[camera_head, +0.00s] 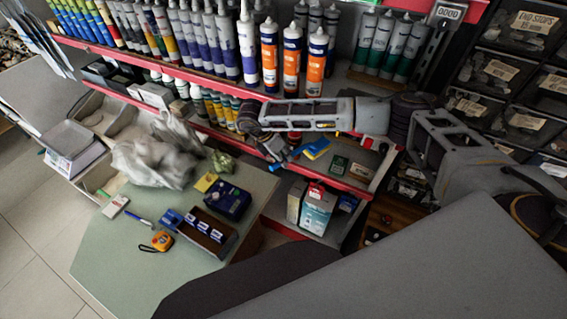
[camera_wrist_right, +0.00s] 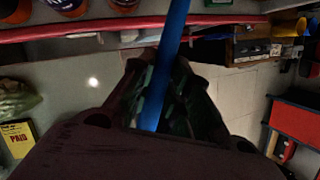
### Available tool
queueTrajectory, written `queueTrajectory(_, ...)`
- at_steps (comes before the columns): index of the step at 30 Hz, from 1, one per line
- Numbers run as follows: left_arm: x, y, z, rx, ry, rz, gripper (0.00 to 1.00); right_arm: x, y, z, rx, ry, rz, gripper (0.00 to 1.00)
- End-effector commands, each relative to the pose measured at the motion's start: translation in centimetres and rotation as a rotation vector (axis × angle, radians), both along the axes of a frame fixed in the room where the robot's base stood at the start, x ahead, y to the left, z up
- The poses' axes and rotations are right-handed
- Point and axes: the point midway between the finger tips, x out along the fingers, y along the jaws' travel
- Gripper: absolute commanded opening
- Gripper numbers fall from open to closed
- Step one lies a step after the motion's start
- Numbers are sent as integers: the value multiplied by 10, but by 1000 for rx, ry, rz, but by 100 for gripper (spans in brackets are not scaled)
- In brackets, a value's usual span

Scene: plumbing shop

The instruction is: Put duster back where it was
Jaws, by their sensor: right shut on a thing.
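My right gripper (camera_head: 274,150) reaches in from the right and hangs in front of the shelves, above the back right of the green counter. It is shut on a slim blue rod (camera_head: 291,156), which appears to be the duster's handle. In the right wrist view the blue handle (camera_wrist_right: 168,62) runs from the top edge down between the dark fingers (camera_wrist_right: 165,100). The duster's head is not clearly visible in either view. My left gripper is not in view.
The green counter (camera_head: 105,250) holds a plastic bag (camera_head: 155,160), an orange tape measure (camera_head: 157,241), a blue pen (camera_head: 139,218) and boxes. Red-edged shelves (camera_head: 205,80) with tubes and bottles stand behind. Boxes (camera_head: 318,209) sit on a lower shelf, and parts bins (camera_head: 510,70) stand at right.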

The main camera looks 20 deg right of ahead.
Motion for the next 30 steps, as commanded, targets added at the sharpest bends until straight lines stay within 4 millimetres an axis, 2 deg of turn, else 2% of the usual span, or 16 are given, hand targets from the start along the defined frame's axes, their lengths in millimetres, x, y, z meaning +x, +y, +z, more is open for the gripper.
queueTrajectory(5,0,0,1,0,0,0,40,0,0,-3,-1,1,0,0)
queueTrajectory(13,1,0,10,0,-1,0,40,-1,0,-31,-2,2,0,0)
queueTrajectory(26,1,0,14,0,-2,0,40,2,-3,-39,0,0,1,0)
queueTrajectory(27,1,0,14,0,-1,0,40,2,-3,-40,1,2,0,21)
queueTrajectory(30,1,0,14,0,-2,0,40,2,-3,-40,1,2,0,34)
